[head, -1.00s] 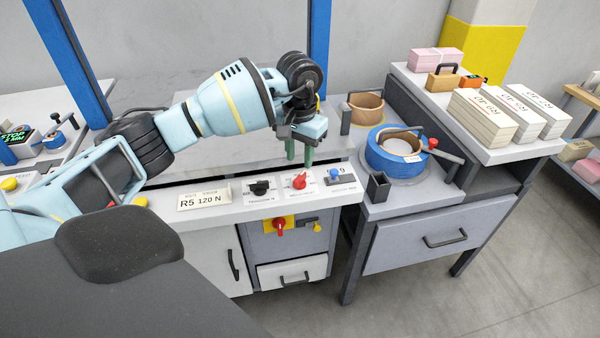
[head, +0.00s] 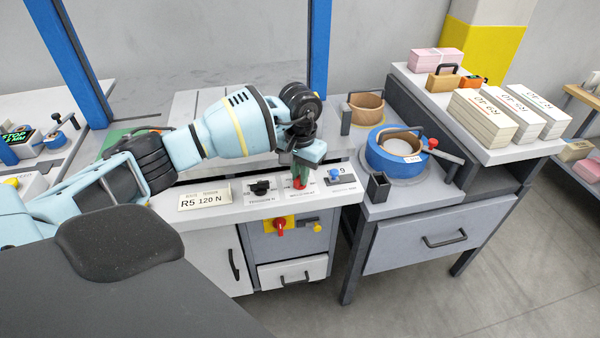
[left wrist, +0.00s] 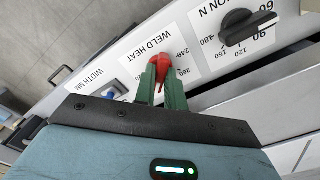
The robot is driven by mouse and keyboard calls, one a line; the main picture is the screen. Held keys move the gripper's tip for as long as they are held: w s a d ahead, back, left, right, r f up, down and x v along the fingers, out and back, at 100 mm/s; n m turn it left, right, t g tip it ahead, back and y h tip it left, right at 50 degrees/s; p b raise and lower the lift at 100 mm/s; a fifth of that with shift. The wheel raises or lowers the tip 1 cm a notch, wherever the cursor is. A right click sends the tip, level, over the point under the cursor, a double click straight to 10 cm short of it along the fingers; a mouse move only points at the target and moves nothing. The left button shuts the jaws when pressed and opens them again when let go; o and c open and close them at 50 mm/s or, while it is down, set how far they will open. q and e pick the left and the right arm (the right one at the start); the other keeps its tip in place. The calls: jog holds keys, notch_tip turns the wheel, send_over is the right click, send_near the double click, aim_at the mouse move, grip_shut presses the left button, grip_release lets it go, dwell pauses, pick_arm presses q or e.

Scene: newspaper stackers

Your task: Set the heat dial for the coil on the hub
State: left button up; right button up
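The red weld heat dial (head: 300,183) sits on the white control panel between a black dial and a blue knob. It also shows in the left wrist view (left wrist: 160,64), beside its "WELD HEAT" label. My left gripper (head: 302,176) is down at this dial. In the left wrist view its two green fingers (left wrist: 161,80) stand either side of the red grip and partly hide it. I cannot tell whether they press on it. The blue coil (head: 374,158) lies on the hub on the grey stand at right, with a white tag on it. My right gripper is not in view.
The black tension dial (head: 260,188) and blue width knob (head: 335,175) flank the red dial closely. A plate (head: 204,199) reads "R5 120 N". A red-and-yellow switch (head: 280,226) is on the front below. Paper stacks (head: 482,116) stand on the right shelf.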

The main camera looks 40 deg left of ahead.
pick_arm(q)
grip_shut()
jog(key=n, duration=0.3)
jog(key=shift+n, duration=0.3)
jog(key=n, duration=0.4)
jog(key=shift+n+p, duration=0.3)
jog(key=shift+p, duration=0.05)
jog(key=n+p, duration=0.1)
jog(key=n, duration=0.4)
jog(key=shift+r, duration=0.1)
jog(key=shift+n+p, duration=0.55)
jog(key=shift+n, duration=1.65)
jog(key=o, duration=0.6)
grip_release()
